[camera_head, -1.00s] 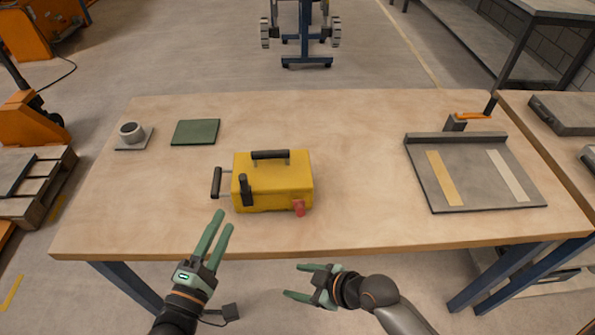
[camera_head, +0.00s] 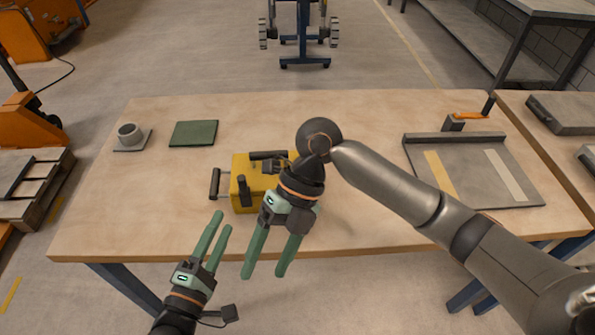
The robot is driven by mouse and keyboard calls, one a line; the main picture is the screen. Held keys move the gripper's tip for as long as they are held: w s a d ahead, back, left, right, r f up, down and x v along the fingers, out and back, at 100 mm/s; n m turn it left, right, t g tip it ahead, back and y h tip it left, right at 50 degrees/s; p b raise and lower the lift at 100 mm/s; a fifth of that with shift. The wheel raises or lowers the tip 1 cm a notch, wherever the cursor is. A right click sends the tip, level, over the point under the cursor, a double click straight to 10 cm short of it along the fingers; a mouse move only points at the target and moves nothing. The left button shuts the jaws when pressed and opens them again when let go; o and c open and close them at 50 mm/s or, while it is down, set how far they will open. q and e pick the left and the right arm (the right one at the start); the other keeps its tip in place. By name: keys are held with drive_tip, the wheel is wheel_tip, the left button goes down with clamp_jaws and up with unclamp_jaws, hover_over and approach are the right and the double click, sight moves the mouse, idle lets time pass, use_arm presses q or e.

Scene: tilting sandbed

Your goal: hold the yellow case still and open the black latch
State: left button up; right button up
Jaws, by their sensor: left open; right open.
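The yellow case (camera_head: 242,168) stands on the wooden table; my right arm and hand hide its right part. A black upright piece, likely the latch (camera_head: 243,190), is on its front left. A black handle (camera_head: 268,156) lies across its top, and a black side handle (camera_head: 215,184) sticks out to the left. My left gripper (camera_head: 220,222) is open and empty in front of the case, its fingers pointing up towards it. My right gripper (camera_head: 264,276) is open and empty, fingers pointing down past the table's front edge, with its wrist in front of the case.
A green mat (camera_head: 194,133) and a grey cup (camera_head: 130,133) are at the back left. A grey board (camera_head: 470,170) with two strips and an orange-handled clamp (camera_head: 470,116) is on the right. The table (camera_head: 120,210) is bare left of the case.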

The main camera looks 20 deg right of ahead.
drive_tip(key=w+d+m+t+h, duration=0.1)
drive_tip(key=w+d+h, duration=0.1)
drive_tip(key=w, duration=0.3)
drive_tip(key=w+d+r+m+t+h, duration=0.1)
drive_tip(key=w+d+m+t+h, duration=0.1)
drive_tip(key=w+d, duration=0.2)
drive_tip(key=w+d+m+t+h, duration=0.1)
drive_tip(key=w+d+t+h, duration=0.1)
drive_tip(key=w, duration=0.4)
drive_tip(key=shift+w+d+r, duration=0.25)
drive_tip(key=shift+w+d, duration=0.05)
drive_tip(key=shift+d, duration=0.2)
drive_tip(key=shift+w+d+f+m, duration=0.1)
drive_tip(key=shift+f+m, duration=0.1)
drive_tip(key=shift+m, duration=0.1)
wheel_tip(320, 180, down, 12)
drive_tip(key=shift+c, duration=0.4)
clamp_jaws()
